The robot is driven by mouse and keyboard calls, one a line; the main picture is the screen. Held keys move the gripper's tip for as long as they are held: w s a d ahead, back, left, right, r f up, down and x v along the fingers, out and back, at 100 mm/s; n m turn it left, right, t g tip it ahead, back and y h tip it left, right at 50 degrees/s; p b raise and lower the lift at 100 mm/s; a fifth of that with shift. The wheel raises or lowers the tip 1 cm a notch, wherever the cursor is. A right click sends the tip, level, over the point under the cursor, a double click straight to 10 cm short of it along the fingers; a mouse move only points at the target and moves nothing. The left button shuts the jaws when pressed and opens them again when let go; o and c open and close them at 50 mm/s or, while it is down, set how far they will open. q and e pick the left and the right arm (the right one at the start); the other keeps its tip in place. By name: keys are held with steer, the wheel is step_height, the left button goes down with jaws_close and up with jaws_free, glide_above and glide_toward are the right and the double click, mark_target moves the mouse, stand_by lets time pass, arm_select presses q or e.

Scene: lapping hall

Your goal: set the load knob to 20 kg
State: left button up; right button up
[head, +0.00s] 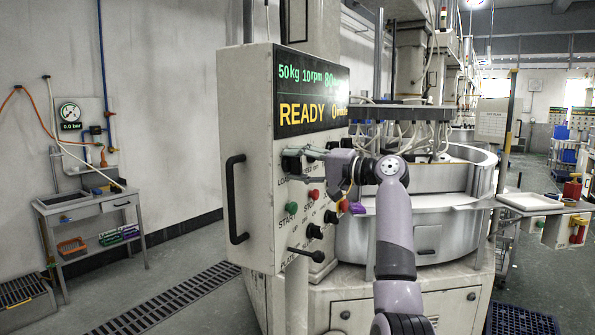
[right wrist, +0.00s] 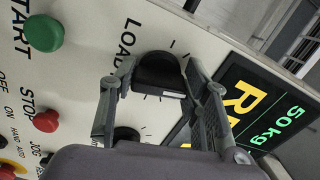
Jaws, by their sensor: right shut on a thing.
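The load knob (right wrist: 158,72) is black and round with a raised grip bar, beside the LOAD lettering and tick marks on the pale panel (right wrist: 85,75). My right gripper (right wrist: 161,78) has one finger on each side of the knob and is shut on it. In the head view my right gripper (head: 298,161) reaches to the upper left of the button panel (head: 262,190); the knob is mostly hidden there. The display (head: 312,90) reads 50 kg, 10 rpm and READY. My left gripper is not in view.
Below the knob are a green START button (head: 292,208), a red STOP button (head: 313,194) and further black knobs (head: 314,231). A black lever (head: 306,254) juts from the panel's bottom. A round lapping machine (head: 440,215) stands behind my right arm.

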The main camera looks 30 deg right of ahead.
steer(key=n, duration=0.2)
steer(key=n+b, duration=0.1)
steer(key=shift+f+n, duration=0.3)
steer(key=shift+n, duration=0.1)
steer(key=n+b, duration=0.1)
steer(key=n, duration=0.3)
steer(key=shift+n, duration=0.3)
steer(key=n, duration=0.3)
steer(key=shift+w+n+b, duration=0.1)
steer(key=shift+n+b, duration=0.2)
steer(key=shift+d+f+n, duration=0.1)
steer(key=shift+n, duration=1.7)
steer(key=o, duration=1.2)
steer(key=shift+r, duration=0.2)
steer(key=shift+c, duration=0.2)
